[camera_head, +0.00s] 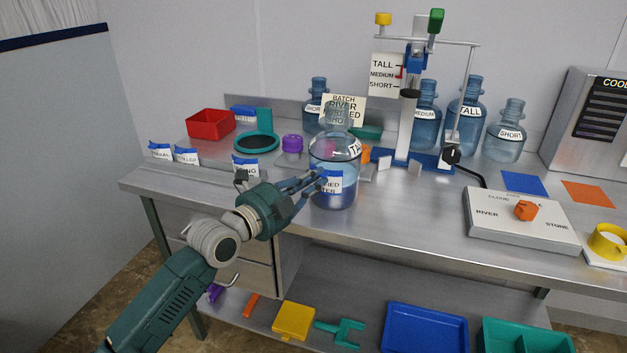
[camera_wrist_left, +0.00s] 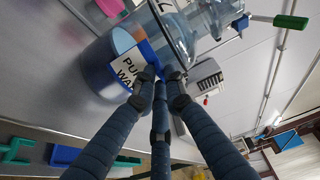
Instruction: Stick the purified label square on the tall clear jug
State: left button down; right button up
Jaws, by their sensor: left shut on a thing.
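The tall clear jug (camera_head: 333,152) stands upright near the front of the steel bench, with part of a "TA" marking on its right shoulder. My left gripper (camera_head: 319,180) is shut on the purified label (camera_head: 331,183), a white card with a blue edge. It holds the label in front of the jug's lower body. In the left wrist view, the gripper (camera_wrist_left: 161,84) has the label (camera_wrist_left: 127,68) by its blue edge, and the jug (camera_wrist_left: 94,72) is right behind it. I cannot tell whether the label touches the jug. My right gripper is not in view.
More labels (camera_head: 186,155), a red bin (camera_head: 210,124) and a purple cap (camera_head: 292,144) lie to the left. A height-gauge stand (camera_head: 404,130) and blue jugs (camera_head: 467,116) are behind. The bench front between the jug and box is clear.

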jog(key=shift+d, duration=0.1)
pick_arm(q)
jog(key=c, duration=1.3)
grip_release()
jog(key=shift+o, duration=0.2)
jog(key=shift+s+a+r+p, duration=0.1)
jog(key=shift+s+r+p, duration=0.1)
jog(key=shift+r+p, duration=0.5)
jog(key=shift+s+a+r+p, duration=0.1)
jog(key=shift+s+r+p, duration=0.2)
jog(key=shift+r+p, duration=0.15)
jog(key=shift+s+a+r+p, duration=0.2)
jog(key=shift+s+r+p, duration=0.2)
jog(key=shift+r+p, duration=0.3)
jog(key=shift+s+a+r+p, duration=0.2)
jog(key=shift+s+r+p, duration=0.2)
jog(key=shift+r+p, duration=0.25)
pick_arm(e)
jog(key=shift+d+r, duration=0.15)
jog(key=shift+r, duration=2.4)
